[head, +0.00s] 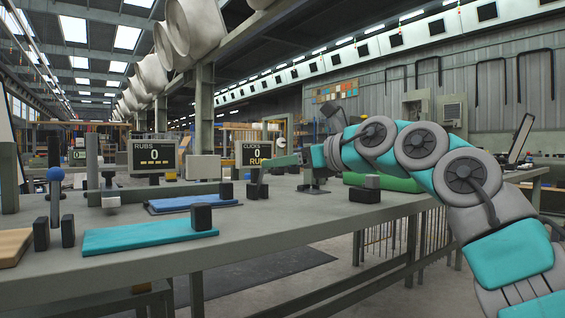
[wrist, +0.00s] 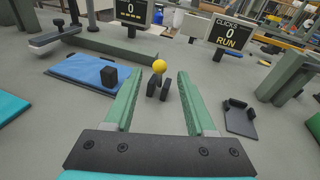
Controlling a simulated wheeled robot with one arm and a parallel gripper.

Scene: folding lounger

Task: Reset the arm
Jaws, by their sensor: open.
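My gripper (head: 272,172) is over the far middle of the bench at the end of my teal and grey arm. In the wrist view my gripper (wrist: 167,75) shows two green fingers spread apart, with nothing held between them. A yellow ball (wrist: 159,66) with small black blocks below it shows between the fingertips, beyond them. I cannot tell the exact gap to it.
Screens read RUBS 0 (head: 155,158) and CLICKS 0 RUN (wrist: 222,32). A dark tray (wrist: 240,121) lies right of the fingers.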

